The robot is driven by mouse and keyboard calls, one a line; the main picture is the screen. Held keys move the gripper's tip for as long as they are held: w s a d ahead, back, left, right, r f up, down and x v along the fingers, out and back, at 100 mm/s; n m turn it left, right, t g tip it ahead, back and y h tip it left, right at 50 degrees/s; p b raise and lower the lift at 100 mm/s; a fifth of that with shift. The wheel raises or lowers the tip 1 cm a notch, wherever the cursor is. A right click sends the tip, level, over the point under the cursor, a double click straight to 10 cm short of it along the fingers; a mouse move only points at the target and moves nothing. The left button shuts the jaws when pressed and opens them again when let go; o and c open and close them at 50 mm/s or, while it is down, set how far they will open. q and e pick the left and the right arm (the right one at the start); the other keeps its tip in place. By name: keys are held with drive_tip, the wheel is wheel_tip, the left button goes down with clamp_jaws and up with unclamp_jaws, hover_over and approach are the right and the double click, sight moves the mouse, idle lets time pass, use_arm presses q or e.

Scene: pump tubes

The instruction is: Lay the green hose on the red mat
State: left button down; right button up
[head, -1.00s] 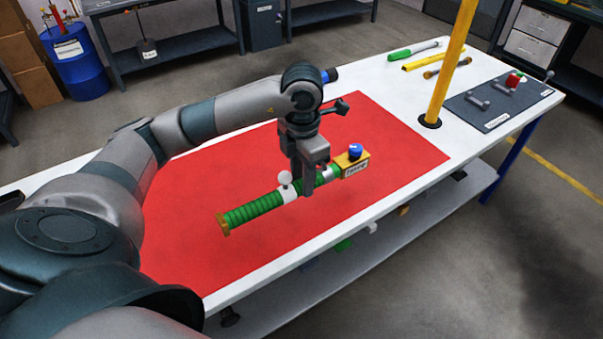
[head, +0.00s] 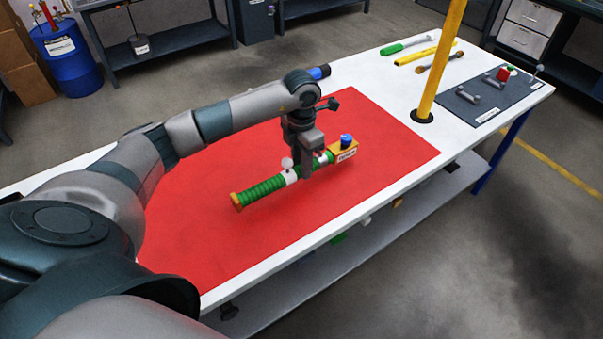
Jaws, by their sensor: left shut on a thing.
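The green hose (head: 262,190) is a ribbed green tube with white bands, an orange end at the left and a yellow labelled block with a blue knob (head: 346,141) at the right. My left gripper (head: 306,172) is shut on the hose near its middle, pointing down. The hose lies roughly level over the red mat (head: 380,130), with a shadow just below it. I cannot tell whether it touches the mat. The mat lies flat on the white table. My right gripper is not in view.
A yellow post (head: 439,65) stands on the white table (head: 375,78) beyond the mat's right edge. The mat's front and right areas are clear.

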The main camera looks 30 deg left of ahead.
use_arm(q)
drive_tip(key=shift+f+p, duration=0.9)
drive_tip(key=shift+f, duration=1.05)
drive_tip(key=shift+f, duration=0.1)
drive_tip(key=c, duration=1.4)
unclamp_jaws()
drive_tip(key=shift+o, duration=0.2)
